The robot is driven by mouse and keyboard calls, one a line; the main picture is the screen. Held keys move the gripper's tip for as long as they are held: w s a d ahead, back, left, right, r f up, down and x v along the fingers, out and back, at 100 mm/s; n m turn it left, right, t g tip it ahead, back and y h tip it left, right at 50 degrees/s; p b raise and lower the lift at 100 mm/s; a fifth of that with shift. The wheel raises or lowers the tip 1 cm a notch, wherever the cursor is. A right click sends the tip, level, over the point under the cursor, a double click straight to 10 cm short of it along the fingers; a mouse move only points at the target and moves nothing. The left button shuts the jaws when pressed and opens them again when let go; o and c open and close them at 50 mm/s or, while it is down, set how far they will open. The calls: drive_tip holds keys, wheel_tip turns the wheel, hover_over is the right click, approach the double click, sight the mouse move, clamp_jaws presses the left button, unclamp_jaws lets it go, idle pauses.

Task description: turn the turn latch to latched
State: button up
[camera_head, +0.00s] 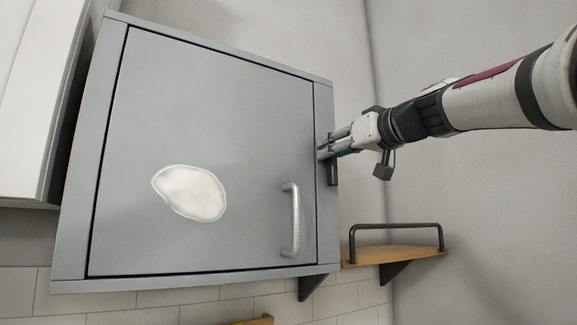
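A grey wall cabinet (225,60) has a closed-looking flat door (215,125) with a metal bar handle (293,220) at its lower right. The turn latch (333,172) appears as a dark upright piece on the frame strip right of the door. My gripper (322,150) reaches in from the right, with its fingertips at the upper part of this piece. The fingers partly hide the latch, so its exact angle is unclear. I cannot tell whether the fingers touch it or grip it.
A small wooden shelf (385,256) with a dark rail (397,227) is below my gripper, right of the cabinet. A pale irregular patch (190,193) is on the door. A white unit (35,95) stands at the left.

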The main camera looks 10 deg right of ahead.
clamp_jaws()
drive_tip(key=shift+w+m, duration=0.1)
drive_tip(key=shift+m, duration=0.2)
drive_tip(key=m, duration=0.5)
drive_tip(key=d+f+m, duration=0.1)
drive_tip(key=m, duration=0.5)
drive_tip(key=d+f+m, duration=0.1)
drive_tip(key=m, duration=0.5)
drive_tip(key=shift+w+f, duration=0.1)
drive_tip(key=shift+w, duration=0.25)
idle(0.5)
